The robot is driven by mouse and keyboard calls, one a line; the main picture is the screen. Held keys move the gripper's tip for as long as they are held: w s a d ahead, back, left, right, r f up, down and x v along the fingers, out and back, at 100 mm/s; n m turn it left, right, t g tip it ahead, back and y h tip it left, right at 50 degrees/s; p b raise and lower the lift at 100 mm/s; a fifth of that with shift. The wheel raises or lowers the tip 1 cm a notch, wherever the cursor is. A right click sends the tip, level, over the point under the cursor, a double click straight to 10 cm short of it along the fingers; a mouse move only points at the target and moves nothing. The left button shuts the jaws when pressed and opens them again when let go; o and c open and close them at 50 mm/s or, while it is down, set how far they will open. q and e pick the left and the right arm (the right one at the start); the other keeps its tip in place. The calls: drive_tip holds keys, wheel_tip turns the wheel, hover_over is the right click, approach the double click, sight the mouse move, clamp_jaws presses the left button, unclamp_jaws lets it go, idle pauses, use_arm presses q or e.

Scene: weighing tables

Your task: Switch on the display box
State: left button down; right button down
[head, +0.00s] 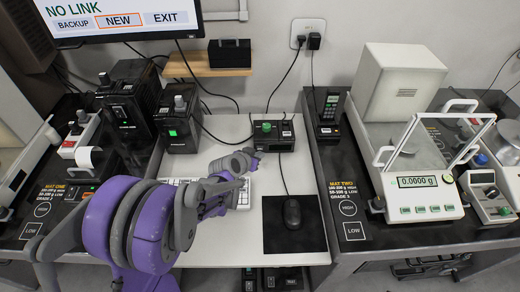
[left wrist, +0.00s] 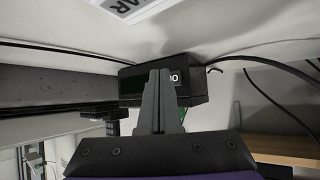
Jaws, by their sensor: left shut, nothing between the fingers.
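The black box (head: 284,144) that I take for the display box sits on the white middle table, with a green knob on top and a small white label. In the left wrist view a black box (left wrist: 194,89) shows a dark screen, with white lettering beside it partly hidden by my fingers. My left gripper (head: 253,159) is shut and empty just in front and to the left of the box. The gripper also shows in the left wrist view (left wrist: 158,78), its fingers over the box's face. I cannot tell whether they touch. My right gripper is not in view.
A keyboard (head: 243,194) lies under my left arm, and a mouse (head: 292,213) on a black pad is to its right. A balance (head: 418,190) reading 0.0000 g stands at the right. A monitor (head: 125,38) hangs at the upper left above several black devices.

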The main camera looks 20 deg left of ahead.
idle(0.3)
use_arm(q)
drive_tip(key=shift+w+a, duration=0.2)
drive_tip(key=shift+w, duration=0.35)
idle(0.3)
drive_tip(key=shift+s, duration=0.2)
drive_tip(key=shift+s+d, duration=0.2)
drive_tip(key=shift+s, duration=0.15)
drive_tip(key=shift+s, duration=0.1)
drive_tip(key=shift+s+d, duration=0.45)
drive_tip(key=shift+s, duration=0.4)
drive_tip(key=shift+s+d, duration=0.45)
drive_tip(key=shift+s, duration=0.45)
drive_tip(key=shift+s+d, duration=0.45)
drive_tip(key=shift+s, duration=0.4)
